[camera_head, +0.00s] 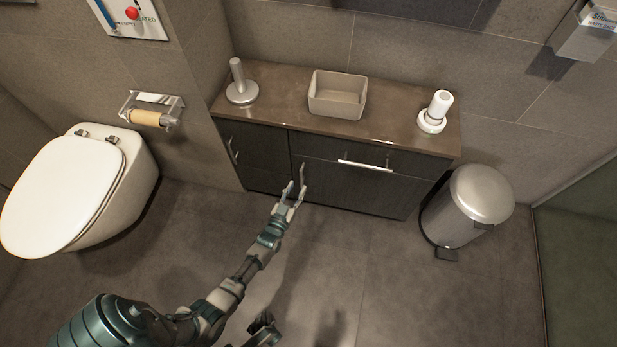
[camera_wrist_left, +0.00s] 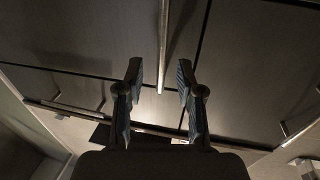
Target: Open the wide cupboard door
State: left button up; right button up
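The wide cupboard door (camera_head: 352,189) is the dark front at the lower right of the vanity, and it looks closed. Its upright metal handle (camera_head: 303,174) is near the door's left edge. My left gripper (camera_head: 292,188) is in front of that handle. In the left wrist view, the two fingers of my left gripper (camera_wrist_left: 160,82) are apart, and the end of the handle (camera_wrist_left: 162,45) shows in line with the gap between them. Neither finger is seen pressing on it. A dark part at the bottom of the head view may be my right gripper; its fingers are unclear.
A drawer with a horizontal handle (camera_head: 366,165) is above the wide door. A narrower front with its own handle (camera_head: 233,150) is to the left. A pedal bin (camera_head: 466,207) stands right of the vanity, a toilet (camera_head: 80,190) at left. The floor before the door is clear.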

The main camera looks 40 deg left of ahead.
aim_at(301, 180)
pick_arm(q)
jog(key=x, duration=0.1)
jog(key=b+x, duration=0.1)
jog(key=x, duration=0.2)
jog(key=shift+a+f, duration=0.15)
jog(key=shift+f, duration=0.15)
jog(key=shift+w+a+r+b, duration=0.1)
jog(key=shift+w+a+b, duration=0.1)
jog(key=shift+w, duration=0.1)
jog(key=shift+w+a+r+b, duration=0.1)
jog(key=shift+w+b, duration=0.05)
jog(key=shift+w, duration=0.15)
jog(key=shift+d+r, duration=0.1)
jog(key=shift+d, duration=0.05)
grip_shut()
